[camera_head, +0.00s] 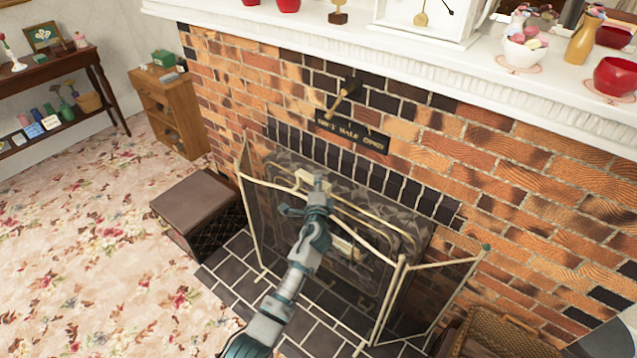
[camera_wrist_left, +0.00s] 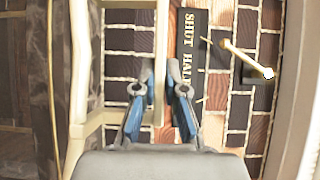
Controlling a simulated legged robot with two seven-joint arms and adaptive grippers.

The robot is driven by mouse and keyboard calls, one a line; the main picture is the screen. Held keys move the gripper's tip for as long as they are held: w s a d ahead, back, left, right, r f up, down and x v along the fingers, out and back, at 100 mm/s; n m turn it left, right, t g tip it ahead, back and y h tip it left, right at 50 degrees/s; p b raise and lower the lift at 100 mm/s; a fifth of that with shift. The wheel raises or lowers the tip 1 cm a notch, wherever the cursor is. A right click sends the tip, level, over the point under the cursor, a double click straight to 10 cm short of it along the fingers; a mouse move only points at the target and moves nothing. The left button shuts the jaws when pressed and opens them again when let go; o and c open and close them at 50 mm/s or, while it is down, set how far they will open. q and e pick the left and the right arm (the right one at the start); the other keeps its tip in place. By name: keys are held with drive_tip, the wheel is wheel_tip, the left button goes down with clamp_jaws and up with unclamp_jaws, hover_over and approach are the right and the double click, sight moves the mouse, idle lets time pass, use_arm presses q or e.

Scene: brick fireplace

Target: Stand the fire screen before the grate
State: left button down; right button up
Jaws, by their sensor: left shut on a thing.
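The fire screen (camera_head: 391,298) has a pale gold frame and dark mesh in folding panels. In the head view it is upright over the dark tiled hearth, before the fireplace opening. Its side panels angle out left and right. My left gripper (camera_head: 318,190) is at the screen's upper middle, shut on a pale bar of it. The wrist view shows my left gripper (camera_wrist_left: 165,75) with the cream bar of the fire screen (camera_wrist_left: 161,50) between its fingers. The grate behind the mesh is hard to make out. My right gripper is out of view.
A brown box (camera_head: 195,200) stands left of the hearth (camera_head: 225,268). A wicker basket (camera_head: 500,335) is at the lower right. A damper lever (camera_head: 342,100) juts out above a sign (camera_head: 352,136). The white mantel (camera_head: 400,65) overhangs the brick wall. Carpet at left is clear.

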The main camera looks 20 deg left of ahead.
use_arm(q)
drive_tip(key=shift+r, duration=0.45)
idle(0.3)
drive_tip(key=c, duration=1.2)
unclamp_jaws()
drive_tip(key=shift+s, duration=0.15)
drive_tip(key=shift+o, duration=0.6)
drive_tip(key=shift+s+f, duration=0.1)
drive_tip(key=shift+f, duration=0.4)
drive_tip(key=shift+o, duration=1.2)
drive_tip(key=shift+r, duration=0.1)
